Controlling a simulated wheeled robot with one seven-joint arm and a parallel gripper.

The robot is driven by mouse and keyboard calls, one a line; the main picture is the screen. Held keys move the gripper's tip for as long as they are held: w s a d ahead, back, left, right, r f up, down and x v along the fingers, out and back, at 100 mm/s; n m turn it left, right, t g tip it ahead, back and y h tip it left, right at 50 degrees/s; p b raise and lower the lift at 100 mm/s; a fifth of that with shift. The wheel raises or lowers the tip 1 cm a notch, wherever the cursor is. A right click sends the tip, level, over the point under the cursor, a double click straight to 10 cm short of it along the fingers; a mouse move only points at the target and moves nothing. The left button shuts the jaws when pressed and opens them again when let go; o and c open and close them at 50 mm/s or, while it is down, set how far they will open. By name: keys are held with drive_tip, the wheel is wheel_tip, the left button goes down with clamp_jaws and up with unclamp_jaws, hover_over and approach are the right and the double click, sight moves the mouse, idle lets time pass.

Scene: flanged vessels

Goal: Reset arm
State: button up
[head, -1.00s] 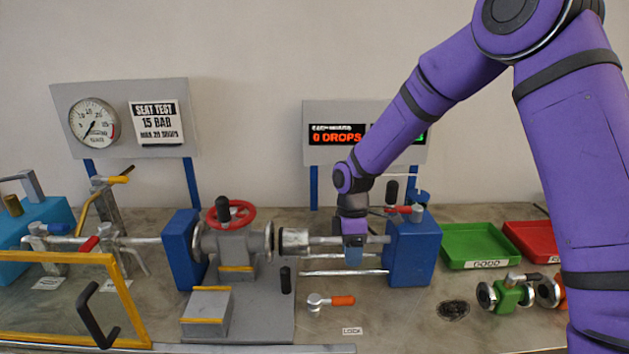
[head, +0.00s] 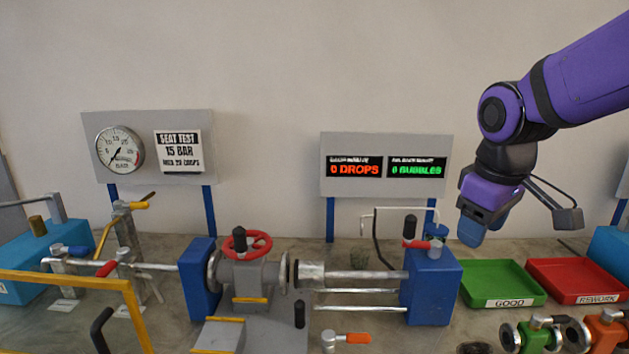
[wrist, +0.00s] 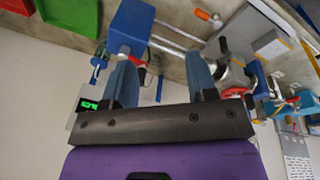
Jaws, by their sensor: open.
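My gripper (head: 483,228) hangs at the right in the head view, above and behind the green tray, clear of the bench. Its two blue fingers (wrist: 163,85) stand apart with nothing between them in the wrist view. The purple arm comes in from the upper right.
The test rig has a blue end block (head: 432,285), a grey valve with a red handwheel (head: 247,243) and a left blue block (head: 197,278). A green GOOD tray (head: 503,284) and a red REWORK tray (head: 577,281) lie right. The display panel (head: 386,188) stands behind. Open air surrounds my gripper.

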drive_tip(key=s+d+r+m+t, duration=0.1)
drive_tip(key=s+d+r+m, duration=0.1)
drive_tip(key=s, duration=0.5)
drive_tip(key=s+d+r+m+t, duration=0.1)
drive_tip(key=s+d+m, duration=0.1)
drive_tip(key=s+m, duration=0.2)
drive_tip(key=shift+s+d+r+m+t, duration=0.3)
drive_tip(key=shift+s+d+r+t, duration=0.1)
drive_tip(key=shift+s, duration=1)
